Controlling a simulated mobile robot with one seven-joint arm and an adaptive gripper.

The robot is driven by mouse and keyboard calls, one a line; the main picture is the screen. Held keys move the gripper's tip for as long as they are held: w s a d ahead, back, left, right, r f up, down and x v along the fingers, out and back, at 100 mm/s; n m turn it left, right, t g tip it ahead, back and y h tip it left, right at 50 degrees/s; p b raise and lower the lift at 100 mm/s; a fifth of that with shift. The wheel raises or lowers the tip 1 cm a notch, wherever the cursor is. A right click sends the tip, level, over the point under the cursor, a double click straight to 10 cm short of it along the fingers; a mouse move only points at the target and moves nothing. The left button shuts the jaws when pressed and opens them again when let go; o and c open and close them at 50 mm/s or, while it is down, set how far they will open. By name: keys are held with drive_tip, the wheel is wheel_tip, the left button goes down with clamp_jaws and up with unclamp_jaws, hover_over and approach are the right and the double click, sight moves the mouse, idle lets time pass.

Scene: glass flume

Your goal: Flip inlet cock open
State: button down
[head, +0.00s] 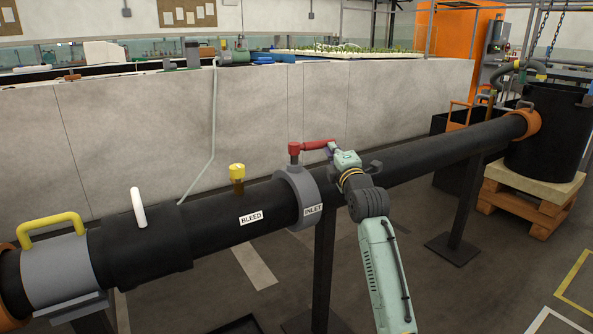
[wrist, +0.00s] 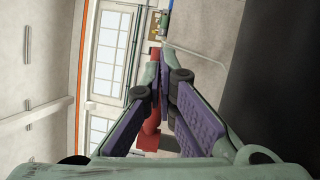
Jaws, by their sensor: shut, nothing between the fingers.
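The inlet cock has a red lever handle (head: 318,145) on a red stem, on top of a grey collar (head: 296,197) marked INLET. The lever points right, roughly along the black pipe. My gripper (head: 334,149) is at the lever's right end; whether it touches is unclear. In the wrist view, my gripper (wrist: 160,62) has its purple-padded fingers converging at the tips, shut with nothing held. Red parts of the cock (wrist: 150,128) show behind and between the fingers, partly hidden by them.
The black pipe (head: 230,215) runs across the view on dark posts. A yellow-capped BLEED fitting (head: 237,174) and a white handle (head: 138,207) stand to the left. A pale wall (head: 130,140) stands behind. A black tank (head: 545,135) is at far right.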

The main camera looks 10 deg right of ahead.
drive_tip(key=shift+w+a+b, duration=0.1)
drive_tip(key=shift+w+b, duration=0.25)
drive_tip(key=shift+w, duration=0.3)
drive_tip(key=shift+f, duration=0.1)
idle(0.3)
